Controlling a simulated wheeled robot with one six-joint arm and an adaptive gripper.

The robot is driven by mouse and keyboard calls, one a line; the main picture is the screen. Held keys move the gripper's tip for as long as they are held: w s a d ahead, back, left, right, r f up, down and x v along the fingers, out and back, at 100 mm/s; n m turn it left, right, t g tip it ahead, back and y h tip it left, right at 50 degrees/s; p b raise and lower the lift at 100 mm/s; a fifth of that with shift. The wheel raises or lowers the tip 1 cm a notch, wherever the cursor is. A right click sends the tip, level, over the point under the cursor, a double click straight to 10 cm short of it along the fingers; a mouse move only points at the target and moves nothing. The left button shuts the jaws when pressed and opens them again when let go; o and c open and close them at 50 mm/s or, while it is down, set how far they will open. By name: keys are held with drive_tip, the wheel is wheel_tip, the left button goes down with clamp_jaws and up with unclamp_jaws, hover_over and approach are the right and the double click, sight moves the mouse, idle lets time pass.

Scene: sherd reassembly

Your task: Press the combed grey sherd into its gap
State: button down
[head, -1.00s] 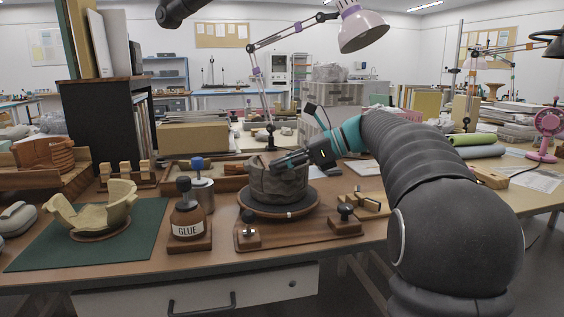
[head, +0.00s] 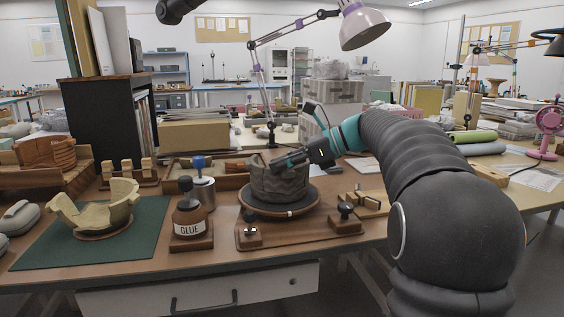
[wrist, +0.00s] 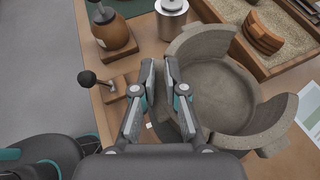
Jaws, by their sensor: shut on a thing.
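The grey pot (head: 280,186) stands on a round turntable (head: 265,212) on a wooden base. In the wrist view the pot (wrist: 262,108) is seen from above, hollow, with a broken, uneven rim and an opening on the side near my fingers. My gripper (head: 284,163) is at the pot's upper edge in the head view. In the wrist view my gripper (wrist: 160,64) has its two fingers close together beside the pot's left wall. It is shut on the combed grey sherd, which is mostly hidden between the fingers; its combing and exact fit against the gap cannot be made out.
A glue bottle (head: 188,222) and a metal pot with a blue knob (head: 202,190) stand left of the turntable. A cream broken bowl (head: 100,212) sits on a green mat (head: 38,252). A sand tray with orange sherds (wrist: 262,33) lies behind the pot.

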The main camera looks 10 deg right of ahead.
drive_tip(key=shift+w+r+m+t+h+p, duration=0.3)
drive_tip(key=shift+m+t+p, duration=0.15)
drive_tip(key=shift+p, duration=0.55)
drive_tip(key=shift+f, duration=0.45)
idle(1.6)
drive_tip(key=c, duration=1.1)
unclamp_jaws()
drive_tip(key=shift+c, duration=0.2)
drive_tip(key=v, duration=1.2)
drive_tip(key=shift+s+a, duration=0.1)
drive_tip(key=shift+a, duration=0.1)
